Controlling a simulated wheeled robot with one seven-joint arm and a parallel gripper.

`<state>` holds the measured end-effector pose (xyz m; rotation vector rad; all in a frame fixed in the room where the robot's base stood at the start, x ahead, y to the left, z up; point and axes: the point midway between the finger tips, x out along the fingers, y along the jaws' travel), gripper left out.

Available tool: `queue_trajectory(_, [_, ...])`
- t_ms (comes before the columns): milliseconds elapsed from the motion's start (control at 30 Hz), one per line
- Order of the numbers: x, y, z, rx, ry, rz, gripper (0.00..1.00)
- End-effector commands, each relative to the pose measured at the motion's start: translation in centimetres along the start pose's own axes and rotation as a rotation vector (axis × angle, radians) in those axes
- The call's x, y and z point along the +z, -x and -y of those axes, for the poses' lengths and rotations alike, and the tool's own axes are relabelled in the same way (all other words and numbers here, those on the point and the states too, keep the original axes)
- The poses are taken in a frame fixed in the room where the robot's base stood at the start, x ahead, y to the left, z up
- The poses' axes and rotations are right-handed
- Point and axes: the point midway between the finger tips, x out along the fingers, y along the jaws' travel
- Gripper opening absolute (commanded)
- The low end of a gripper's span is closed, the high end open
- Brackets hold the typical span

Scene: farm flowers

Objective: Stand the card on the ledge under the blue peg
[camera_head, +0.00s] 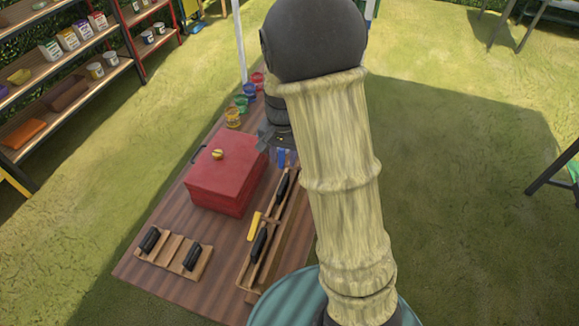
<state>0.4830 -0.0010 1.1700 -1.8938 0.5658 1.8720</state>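A blue upright piece (281,158), perhaps the blue peg, shows just below my gripper (276,148), beside the upper end of a long narrow wooden holder (245,284). My gripper is dark and small here, behind the red box's right corner and partly hidden by my arm. I cannot tell if its fingers are open or shut, or if it touches the blue piece. I cannot make out a card; one may be hidden behind my arm. A yellow piece (254,226) stands along the holder's left side. Black pieces (259,245) lie along the holder.
A red box (225,176) with a yellow knob takes up the middle of the brown table (165,212). Several coloured pots (233,120) stand behind it. A small wooden rack (172,247) with black pieces lies at front left. Loaded shelves (117,72) stand on the grass at left.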

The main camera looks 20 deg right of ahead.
Motion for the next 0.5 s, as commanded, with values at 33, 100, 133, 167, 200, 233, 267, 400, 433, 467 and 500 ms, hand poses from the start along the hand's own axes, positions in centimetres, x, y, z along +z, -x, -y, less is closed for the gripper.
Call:
queue_trajectory(33, [0.7, 0.5, -0.5, -0.011, 0.027, -0.008, 0.35])
queue_trajectory(100, [1.9, 1.2, -1.4, -0.026, 0.091, -0.026, 0.35])
queue_trajectory(133, [2.6, 1.5, -1.9, -0.033, 0.124, -0.036, 0.35])
queue_trajectory(167, [3.3, 1.8, -2.4, -0.04, 0.161, -0.049, 0.35])
queue_trajectory(200, [4.3, 2.2, -3.1, -0.049, 0.214, -0.066, 0.35])
queue_trajectory(233, [5.2, 2.5, -3.6, -0.054, 0.255, -0.081, 0.35])
queue_trajectory(267, [6.0, 2.8, -4.1, -0.058, 0.298, -0.097, 0.35])
queue_trajectory(400, [9.3, 3.6, -6.2, -0.066, 0.477, -0.168, 0.35])
queue_trajectory(433, [9.8, 3.7, -6.6, -0.066, 0.507, -0.181, 0.35])
queue_trajectory(467, [10.3, 3.8, -6.9, -0.065, 0.531, -0.19, 0.35])
queue_trajectory(500, [10.8, 3.8, -7.1, -0.063, 0.557, -0.202, 0.35])
